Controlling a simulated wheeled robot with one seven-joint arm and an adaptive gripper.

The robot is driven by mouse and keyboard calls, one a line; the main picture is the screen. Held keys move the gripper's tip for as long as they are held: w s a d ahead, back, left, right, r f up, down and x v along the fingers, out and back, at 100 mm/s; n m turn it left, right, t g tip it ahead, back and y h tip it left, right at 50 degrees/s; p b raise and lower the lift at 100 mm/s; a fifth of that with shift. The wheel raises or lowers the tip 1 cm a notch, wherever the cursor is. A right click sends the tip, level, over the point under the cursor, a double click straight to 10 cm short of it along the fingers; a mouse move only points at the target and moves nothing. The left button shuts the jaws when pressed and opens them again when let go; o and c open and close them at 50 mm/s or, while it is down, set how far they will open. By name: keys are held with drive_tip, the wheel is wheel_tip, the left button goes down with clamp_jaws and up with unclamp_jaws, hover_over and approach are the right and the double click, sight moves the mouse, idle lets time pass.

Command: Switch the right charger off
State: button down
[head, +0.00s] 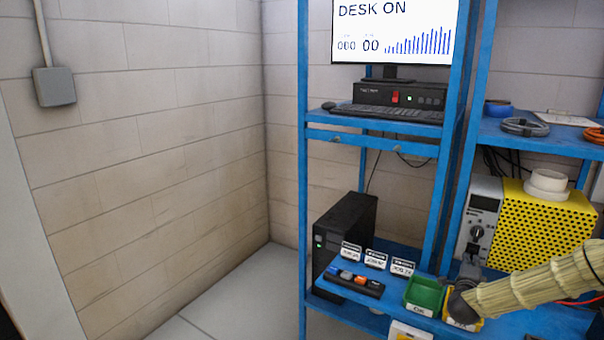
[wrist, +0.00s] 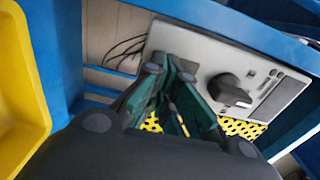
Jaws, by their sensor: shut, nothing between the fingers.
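A machine with a grey front panel (head: 481,222) and a yellow perforated housing (head: 541,230) stands on the right-hand shelf. It looks like the charger, but I cannot read its label. A black rotary knob (head: 477,232) is on the panel. In the wrist view the knob (wrist: 230,92) is large, to the right of my fingers. My gripper (head: 469,262) is shut and empty, just below and in front of the panel. Its dark green fingers also show in the wrist view (wrist: 170,72), left of the knob with a visible gap. No second such machine shows.
A green bin (head: 424,294) and a yellow bin (wrist: 20,80) are close to my gripper. Blue posts (head: 447,150) flank the shelves. The left floor is clear.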

idle(0.5)
drive_tip(key=v, duration=0.9)
drive_tip(key=shift+p, duration=0.3)
idle(0.5)
